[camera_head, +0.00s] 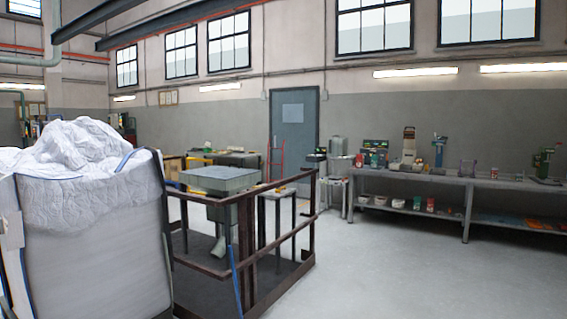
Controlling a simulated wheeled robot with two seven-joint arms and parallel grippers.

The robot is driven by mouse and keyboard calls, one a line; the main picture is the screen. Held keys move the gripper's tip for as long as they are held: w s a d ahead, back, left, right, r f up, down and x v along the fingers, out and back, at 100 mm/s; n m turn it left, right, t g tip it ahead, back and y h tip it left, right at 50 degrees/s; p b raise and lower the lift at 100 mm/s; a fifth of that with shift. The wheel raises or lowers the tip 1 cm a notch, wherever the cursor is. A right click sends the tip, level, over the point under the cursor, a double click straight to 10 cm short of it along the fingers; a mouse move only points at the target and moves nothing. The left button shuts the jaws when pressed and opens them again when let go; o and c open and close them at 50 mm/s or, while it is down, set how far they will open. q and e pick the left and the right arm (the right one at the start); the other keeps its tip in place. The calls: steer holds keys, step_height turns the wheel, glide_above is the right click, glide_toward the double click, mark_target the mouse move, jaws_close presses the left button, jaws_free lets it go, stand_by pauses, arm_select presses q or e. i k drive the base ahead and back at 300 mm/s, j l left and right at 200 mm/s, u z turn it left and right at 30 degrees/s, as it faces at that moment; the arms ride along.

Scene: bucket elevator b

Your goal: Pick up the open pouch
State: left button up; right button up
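I cannot make out an open pouch in the head view. The things on the far bench are too small to tell apart. A large white bulk bag (95,245) with a crumpled top and blue straps stands close at the left. It is far bigger than the small items on the bench. Neither of my grippers is in view.
A brown railed platform (275,276) with a grey hopper (220,180) stands beside the bag. A long grey workbench (480,183) with tools and small containers runs along the right wall. A grey door (294,135) is at the back. The floor (400,270) at front right is clear.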

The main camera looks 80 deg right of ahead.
mark_target(374, 158)
steer(key=z, duration=3.35)
